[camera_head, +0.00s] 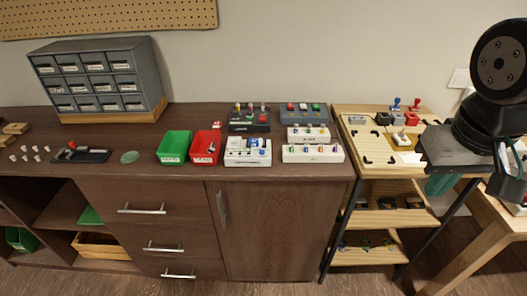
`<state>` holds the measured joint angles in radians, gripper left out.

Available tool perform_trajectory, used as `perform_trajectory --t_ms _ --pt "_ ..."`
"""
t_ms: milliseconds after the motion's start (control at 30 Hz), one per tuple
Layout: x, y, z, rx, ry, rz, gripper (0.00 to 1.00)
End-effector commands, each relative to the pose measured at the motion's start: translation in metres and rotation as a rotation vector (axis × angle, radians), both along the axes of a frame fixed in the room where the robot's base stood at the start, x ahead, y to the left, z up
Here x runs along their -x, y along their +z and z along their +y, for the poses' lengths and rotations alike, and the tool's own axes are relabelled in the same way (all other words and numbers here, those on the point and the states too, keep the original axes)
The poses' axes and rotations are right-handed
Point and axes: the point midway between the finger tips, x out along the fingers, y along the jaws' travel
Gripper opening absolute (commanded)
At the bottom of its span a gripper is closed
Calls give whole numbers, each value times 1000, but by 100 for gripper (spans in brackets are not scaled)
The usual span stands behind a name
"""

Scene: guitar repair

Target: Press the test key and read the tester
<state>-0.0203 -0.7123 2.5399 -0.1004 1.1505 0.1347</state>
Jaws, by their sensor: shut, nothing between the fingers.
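Several small devices stand on the brown cabinet top, and I cannot tell for sure which one is the tester. A white box with small coloured parts and a panel (247,152) stands right of the red bin. Behind it is a dark box with coloured tops (249,122). To the right are a blue-grey box with red and green parts (304,113) and two white boxes with rows of coloured knobs, one behind (308,135) and one in front (313,154). No test key or reading can be made out. My arm rises at the right; its gripper fingers do not show.
A green bin (174,147) and a red bin (205,147) stand left of the devices. A grey drawer unit (98,75) is at the back left. A wooden shelf stand (378,148) with stamp-like handled items is at the right. The cabinet's front edge is mostly clear.

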Motion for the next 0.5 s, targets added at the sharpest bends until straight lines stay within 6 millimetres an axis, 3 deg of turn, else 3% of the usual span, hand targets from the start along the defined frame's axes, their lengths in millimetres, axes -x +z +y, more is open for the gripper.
perform_trajectory --t_ms 133,267,367,500 --pt "-75 9 -20 140 -145 -181 0" --pt "-164 21 -10 169 -222 -439 0" --pt "-227 24 22 91 -221 -610 0" --pt "-291 12 95 -118 -161 -729 0"
